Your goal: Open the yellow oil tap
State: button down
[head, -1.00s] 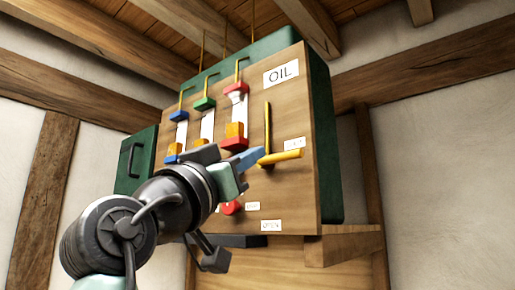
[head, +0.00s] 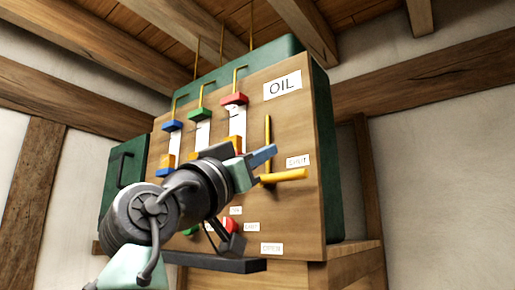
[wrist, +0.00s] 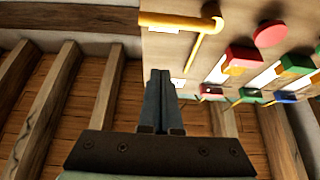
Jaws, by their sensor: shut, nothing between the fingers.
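The yellow oil tap (head: 285,176) is a lever lying sideways on the wooden board, at the foot of a thin vertical yellow pipe (head: 267,135). A "SHUT" label (head: 298,161) is just above its right end, and an "OPEN" label (head: 271,249) is lower down. My gripper (head: 271,152) is shut and empty. In the head view it overlaps the pipe, just above the lever. In the wrist view the lever (wrist: 175,22) is at the top, beyond the tips of my gripper (wrist: 160,75), with a visible gap.
An "OIL" sign (head: 282,86) is at the board's top. Left of the tap are gauges with red (head: 234,99), green (head: 200,114) and blue (head: 171,126) caps. A red round knob (wrist: 270,34) shows in the wrist view. A dark ledge (head: 215,262) juts out below.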

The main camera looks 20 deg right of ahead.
aim_at(285, 178)
jog(key=p+x, duration=0.3)
jog(key=x, duration=0.3)
jog(key=f, duration=0.1)
jog(key=f+p, duration=0.1)
jog(key=f, duration=0.2)
jog(key=shift+w+d+p, duration=0.15)
jog(key=shift+d+p, duration=0.15)
jog(key=shift+p, duration=0.05)
